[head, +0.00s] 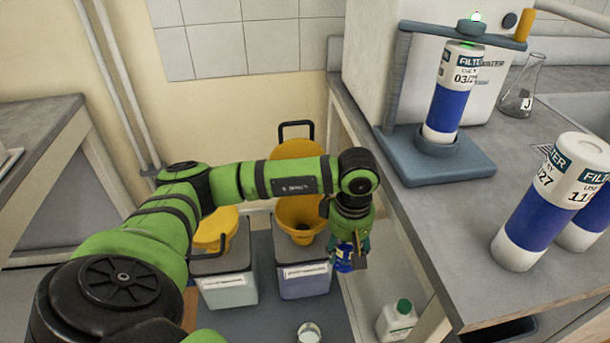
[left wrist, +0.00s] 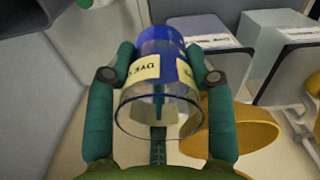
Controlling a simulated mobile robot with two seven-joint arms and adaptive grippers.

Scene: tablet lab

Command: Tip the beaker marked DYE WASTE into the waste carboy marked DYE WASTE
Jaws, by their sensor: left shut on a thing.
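My left gripper (head: 348,252) is shut on a clear beaker (left wrist: 155,85) holding blue liquid. In the head view the beaker (head: 344,262) is mostly hidden by the gripper and hangs just right of the right-hand carboy (head: 305,284). That carboy has a yellow funnel (head: 297,210) with its lid raised. A left-hand carboy (head: 226,290) also has a yellow funnel (head: 212,234). Both carboys' labels are too small to read. My right gripper is out of view.
A grey bench (head: 430,215) stands close on the right, with a filter stand (head: 440,165), filter cartridges (head: 545,205) and a flask (head: 519,95). A white bottle with a green cap (head: 397,320) stands low beneath its edge. A small round container (head: 308,332) is in front of the carboys.

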